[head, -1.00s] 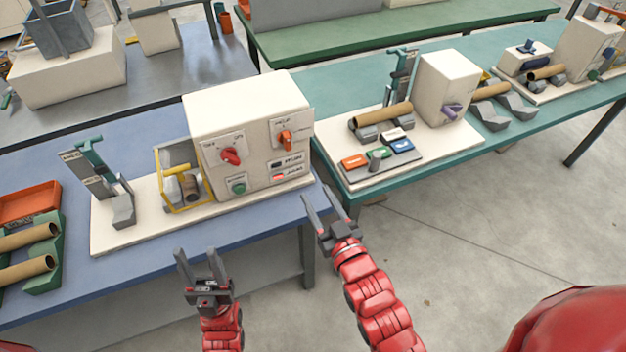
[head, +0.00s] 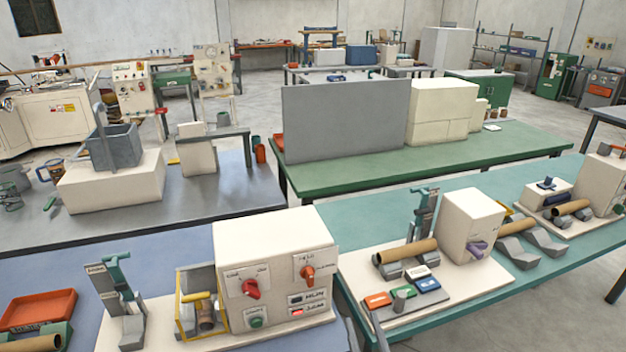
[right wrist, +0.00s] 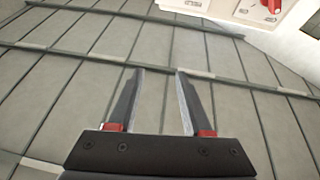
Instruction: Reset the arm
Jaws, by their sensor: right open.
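My right gripper (right wrist: 159,75) is open and empty in the right wrist view, with its two dark fingers apart over a grey surface with dark lines. In the head view only a grey finger of it (head: 377,330) shows at the bottom edge, in front of the teal bench. My left gripper is out of view. The winder's cream control box (head: 275,270) stands on the blue bench, with a red knob (head: 250,289), an orange knob (head: 307,274) and a green button (head: 256,322). A corner of a cream panel with a red knob (right wrist: 272,5) shows in the right wrist view.
A yellow guard frame (head: 187,312) and a grey-teal stand (head: 122,295) are left of the box. The teal bench (head: 540,263) holds a second station with a cardboard tube (head: 408,251). An orange tray (head: 38,309) lies at far left. Open floor is at right.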

